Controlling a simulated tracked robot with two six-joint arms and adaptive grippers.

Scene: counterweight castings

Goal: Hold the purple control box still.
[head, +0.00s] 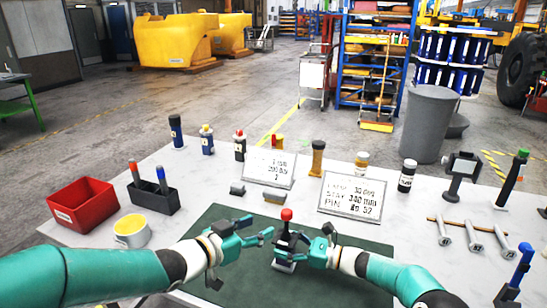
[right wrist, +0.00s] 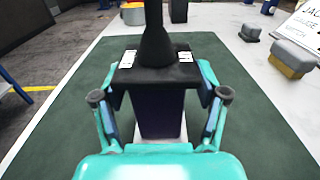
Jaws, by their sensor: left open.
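The purple control box (right wrist: 160,115) stands upright on the dark green mat (head: 235,288), with a black top and a lever ending in a red knob (head: 287,214). My right gripper (head: 285,250) is around the box from the right. In the right wrist view its fingers lie along both sides and appear to press on it. The knob is out of that view, and the fingers hide part of the box's sides. My left gripper (head: 262,229) is open and empty, just left of the box and apart from it.
A red bin (head: 83,204), a yellow-banded tub (head: 132,231) and a dark holder (head: 153,200) stand at the left. Two sign boards (head: 353,195) and small grey blocks (head: 237,189) stand behind the mat. Bolts (head: 473,236) lie at the right. The mat's front is clear.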

